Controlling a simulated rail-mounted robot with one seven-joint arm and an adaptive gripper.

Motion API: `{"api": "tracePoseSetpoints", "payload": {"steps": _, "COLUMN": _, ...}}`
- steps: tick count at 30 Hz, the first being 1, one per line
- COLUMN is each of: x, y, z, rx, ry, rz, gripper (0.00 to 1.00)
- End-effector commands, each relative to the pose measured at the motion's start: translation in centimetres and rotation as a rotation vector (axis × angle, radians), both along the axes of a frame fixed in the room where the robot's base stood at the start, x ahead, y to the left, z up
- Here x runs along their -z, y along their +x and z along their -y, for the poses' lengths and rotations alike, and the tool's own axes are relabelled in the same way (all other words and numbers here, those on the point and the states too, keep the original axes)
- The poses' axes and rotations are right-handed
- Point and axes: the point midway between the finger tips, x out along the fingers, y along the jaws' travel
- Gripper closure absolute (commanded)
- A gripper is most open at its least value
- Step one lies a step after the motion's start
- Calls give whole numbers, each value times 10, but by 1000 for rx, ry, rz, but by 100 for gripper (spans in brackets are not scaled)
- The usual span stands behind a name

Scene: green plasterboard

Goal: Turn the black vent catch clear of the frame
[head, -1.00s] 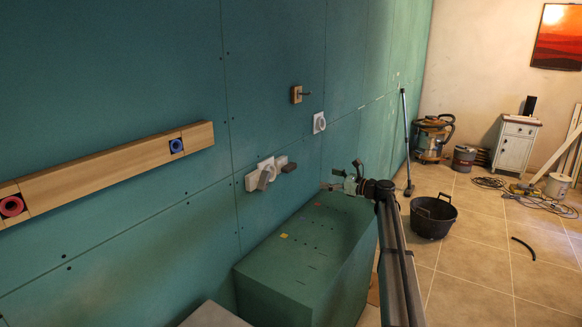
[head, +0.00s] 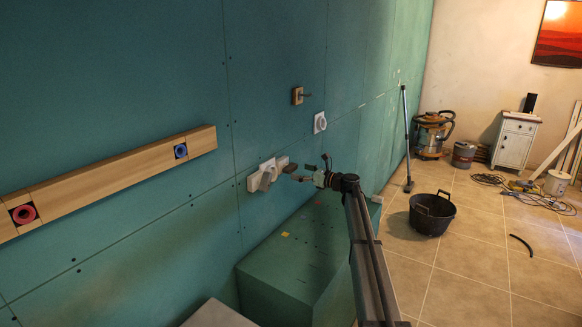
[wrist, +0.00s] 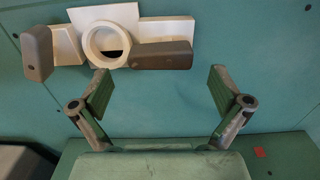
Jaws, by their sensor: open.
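A white vent fitting (head: 254,183) is on the green wall; its round ring (wrist: 110,44) shows in the wrist view. Right of the ring, a dark grey-brown bar (wrist: 162,55) lies roughly level across a white block (wrist: 168,28); it also shows in the head view (head: 291,168). It looks like the catch, though more brown-grey than black. A similar grey piece (wrist: 37,52) hangs upright at the left. My gripper (wrist: 160,86) is open and empty, its fingers apart below the bar in the wrist view. In the head view my gripper (head: 306,177) is close to the fitting.
A green box ledge (head: 285,265) stands below the fitting. A wooden block with a dark lever (head: 297,95) and a white round fitting (head: 320,122) are higher on the wall. A wooden rail (head: 110,178) runs at left. A black bucket (head: 432,213) stands on open floor.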

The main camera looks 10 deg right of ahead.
Motion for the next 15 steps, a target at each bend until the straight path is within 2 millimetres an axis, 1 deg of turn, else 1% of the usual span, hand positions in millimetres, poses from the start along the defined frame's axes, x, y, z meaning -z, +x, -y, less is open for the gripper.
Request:
{"api": "tracePoseSetpoints", "payload": {"steps": 1, "x": -3, "y": 8, "z": -8, "rx": -2, "ry": 1, "rz": -1, "gripper": 0}}
{"api": "tracePoseSetpoints", "payload": {"steps": 7, "x": -2, "y": 24, "z": -27, "rx": -1, "ry": 1, "rz": -1, "gripper": 0}}
{"api": "tracePoseSetpoints", "payload": {"steps": 10, "x": -1, "y": 28, "z": -33, "rx": 0, "ry": 0, "rz": 0, "gripper": 0}}
{"api": "tracePoseSetpoints", "payload": {"steps": 15, "x": 0, "y": 31, "z": -36, "rx": 1, "ry": 0, "rz": 0, "gripper": 0}}
